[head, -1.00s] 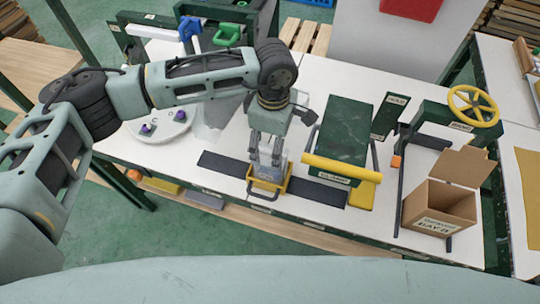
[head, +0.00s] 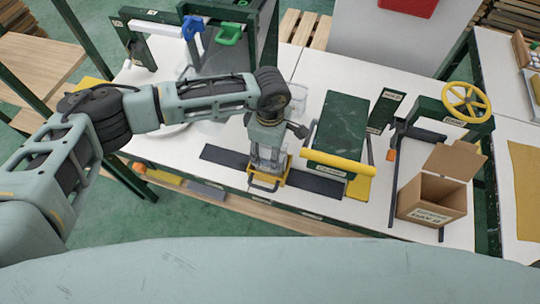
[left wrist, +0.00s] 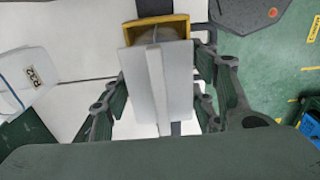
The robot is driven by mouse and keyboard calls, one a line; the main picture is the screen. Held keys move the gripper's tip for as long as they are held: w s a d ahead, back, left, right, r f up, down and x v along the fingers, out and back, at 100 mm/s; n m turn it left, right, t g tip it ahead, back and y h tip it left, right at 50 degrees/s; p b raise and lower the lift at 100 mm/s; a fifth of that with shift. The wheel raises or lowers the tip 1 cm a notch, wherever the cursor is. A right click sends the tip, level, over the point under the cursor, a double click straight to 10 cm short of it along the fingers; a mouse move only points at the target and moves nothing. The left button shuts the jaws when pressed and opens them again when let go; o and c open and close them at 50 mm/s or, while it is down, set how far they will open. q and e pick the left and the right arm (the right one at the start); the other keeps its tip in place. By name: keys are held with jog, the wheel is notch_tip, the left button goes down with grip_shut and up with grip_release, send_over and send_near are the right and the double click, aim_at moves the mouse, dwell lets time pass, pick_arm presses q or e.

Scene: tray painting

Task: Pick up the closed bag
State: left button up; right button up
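The bag (left wrist: 158,85) is pale grey, flat-sided and upright, with a raised seam along its middle in the left wrist view. Its lower end is at a yellow frame (left wrist: 160,27). In the head view the yellow frame (head: 268,182) stands on a dark strip, and the bag is mostly hidden by my fingers. My left gripper (head: 268,155) points down over the frame. In the left wrist view its fingers (left wrist: 160,95) are spread, one on each side of the bag. A firm grip on it is not visible. My right gripper is not in view.
A green block with a yellow roller (head: 338,165) stands close to the right of my left gripper. Further right are an open cardboard box (head: 432,200) and a yellow handwheel (head: 466,102). Blue (head: 193,27) and green (head: 229,33) handled items stand behind. The dark strip (head: 222,158) runs along the front of the white table.

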pick_arm(q)
jog(key=c, duration=0.6)
jog(key=shift+o, duration=0.2)
jog(key=shift+r, duration=0.1)
